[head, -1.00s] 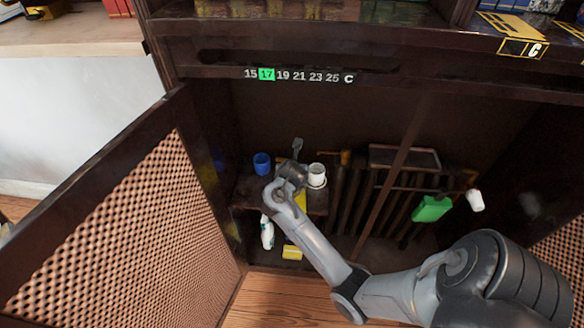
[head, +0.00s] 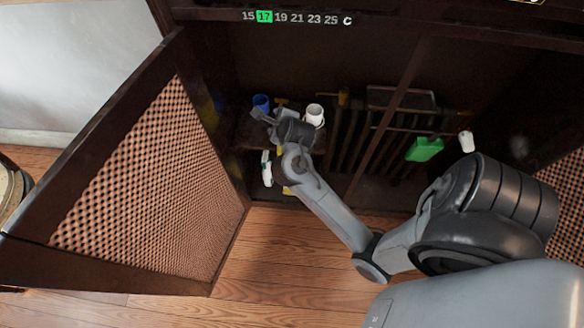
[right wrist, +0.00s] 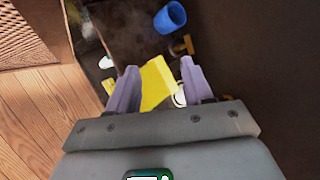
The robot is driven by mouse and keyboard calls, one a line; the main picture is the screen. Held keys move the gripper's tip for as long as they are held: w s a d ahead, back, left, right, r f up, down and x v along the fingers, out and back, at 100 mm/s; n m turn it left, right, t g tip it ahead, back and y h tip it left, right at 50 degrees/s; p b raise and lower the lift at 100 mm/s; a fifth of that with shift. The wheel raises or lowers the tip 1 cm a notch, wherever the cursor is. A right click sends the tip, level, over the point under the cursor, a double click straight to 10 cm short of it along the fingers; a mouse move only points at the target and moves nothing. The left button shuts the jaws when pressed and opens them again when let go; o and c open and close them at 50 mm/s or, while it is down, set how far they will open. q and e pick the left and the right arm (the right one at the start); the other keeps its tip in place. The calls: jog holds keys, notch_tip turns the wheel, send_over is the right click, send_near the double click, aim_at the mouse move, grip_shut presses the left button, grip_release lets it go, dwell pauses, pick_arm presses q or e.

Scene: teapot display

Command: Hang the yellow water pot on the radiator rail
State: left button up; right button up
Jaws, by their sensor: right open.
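The yellow water pot (right wrist: 155,84) shows in the right wrist view as a bright yellow block. It lies beyond and between the two fingers of my right gripper (right wrist: 160,64), which is open. I cannot tell whether a finger touches it. In the head view my right gripper (head: 262,116) is over the small shelf at the left inside the cabinet, and my wrist hides most of the pot. The radiator rail (head: 410,130) runs across the front of the dark radiator (head: 350,140), to the right. My left gripper is not in view.
A blue cup (head: 261,102) and a white cup (head: 314,114) stand close to my right gripper. A green container (head: 424,149) and a white one (head: 466,141) are at the rail. A white bottle (head: 267,168) stands below. The open lattice door (head: 150,180) bounds the left.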

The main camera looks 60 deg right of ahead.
jog(key=s+a+f+n+g+y, duration=0.2)
jog(key=s+a+n, duration=0.7)
jog(key=n, duration=0.8)
jog(key=s+a+f+n+g+y, duration=0.2)
jog(key=s+a+f+n+y, duration=0.2)
jog(key=s+a+n, duration=0.5)
jog(key=a+n, duration=0.3)
jog(key=n, duration=0.5)
jog(key=shift+a, duration=0.25)
jog(key=shift+r, duration=0.1)
notch_tip(320, 180, up, 49)
jog(key=p, duration=4.9)
jog(key=shift+w, duration=0.1)
